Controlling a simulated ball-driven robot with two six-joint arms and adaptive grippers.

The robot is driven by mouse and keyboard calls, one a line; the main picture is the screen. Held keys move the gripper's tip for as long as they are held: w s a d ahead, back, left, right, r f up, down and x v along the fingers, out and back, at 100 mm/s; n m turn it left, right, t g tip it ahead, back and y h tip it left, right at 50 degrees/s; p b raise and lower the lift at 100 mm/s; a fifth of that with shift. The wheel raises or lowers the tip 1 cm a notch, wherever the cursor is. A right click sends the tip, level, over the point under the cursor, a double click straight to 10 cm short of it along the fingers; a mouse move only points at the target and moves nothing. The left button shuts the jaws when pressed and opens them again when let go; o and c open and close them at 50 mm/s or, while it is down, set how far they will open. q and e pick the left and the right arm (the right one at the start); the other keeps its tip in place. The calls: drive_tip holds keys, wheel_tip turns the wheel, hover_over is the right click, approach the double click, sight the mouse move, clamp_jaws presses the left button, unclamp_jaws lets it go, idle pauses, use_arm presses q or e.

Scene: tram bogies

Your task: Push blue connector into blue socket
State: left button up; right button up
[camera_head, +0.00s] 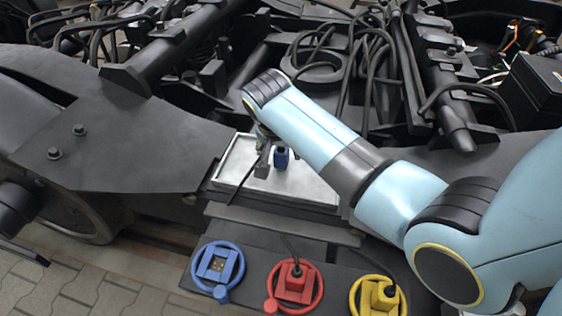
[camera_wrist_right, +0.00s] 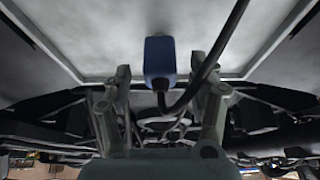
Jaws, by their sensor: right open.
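The blue connector (camera_head: 281,157) is on the light grey tray, and its dark cable trails from it. My right gripper (camera_head: 263,165) is over the tray beside the connector, partly hidden by my own arm. In the right wrist view the blue connector (camera_wrist_right: 160,58) lies just beyond the fingertips, in line with the gap between the open fingers (camera_wrist_right: 172,82). My left gripper is not seen.
The tray (camera_head: 318,197) has a raised rim. Right of the blue socket are a red socket (camera_head: 295,283) and a yellow socket (camera_head: 380,297), each with a plug and cable in it. The dark bogie frame (camera_head: 120,140) surrounds the tray, and hoses crowd the back.

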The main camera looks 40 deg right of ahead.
sight(282, 151)
drive_tip(key=shift+f, duration=0.1)
drive_tip(key=c, duration=1.1)
drive_tip(key=shift+c, duration=0.3)
drive_tip(key=shift+r+p, duration=0.3)
drive_tip(key=shift+r, duration=0.2)
wheel_tip(282, 151, up, 4)
drive_tip(key=shift+d+p, duration=0.15)
drive_tip(key=shift+p, duration=0.8)
use_arm(q)
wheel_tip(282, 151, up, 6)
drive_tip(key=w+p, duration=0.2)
drive_tip(key=p, duration=0.2)
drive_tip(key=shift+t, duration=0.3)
use_arm(e)
drive_tip(key=s+d+r, duration=0.6)
drive_tip(key=s, duration=0.3)
drive_tip(key=shift+s+d, duration=0.2)
drive_tip(key=shift+s, duration=0.05)
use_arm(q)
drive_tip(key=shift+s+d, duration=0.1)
